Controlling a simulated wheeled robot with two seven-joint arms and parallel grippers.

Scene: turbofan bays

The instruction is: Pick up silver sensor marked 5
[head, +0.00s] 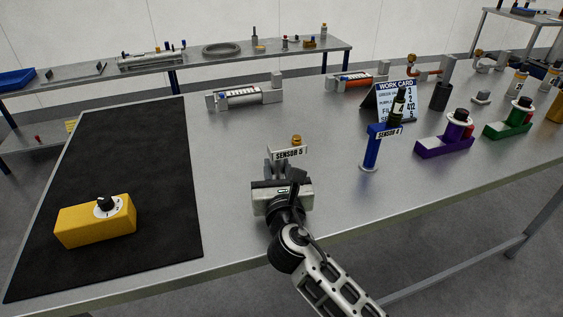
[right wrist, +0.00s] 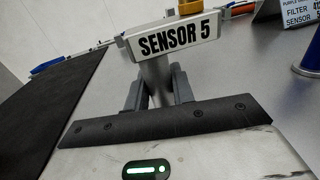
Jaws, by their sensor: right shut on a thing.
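The silver sensor marked 5 (head: 287,153) is near the middle of the table in the head view, with a white "SENSOR 5" label and a brass-coloured top. In the right wrist view its label (right wrist: 176,36) and silver post (right wrist: 157,75) show upright between the fingers. My right gripper (head: 279,171) is shut on the post just below the label. The base is hidden behind my gripper, so I cannot tell whether it touches the table. My left gripper is not in view.
A blue stand marked Sensor 4 (head: 373,150) stands to the right, before a work card (head: 393,97). Purple (head: 445,146) and green (head: 508,130) holders stand farther right. A yellow box with a dial (head: 95,224) sits on the black mat (head: 120,150) at left.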

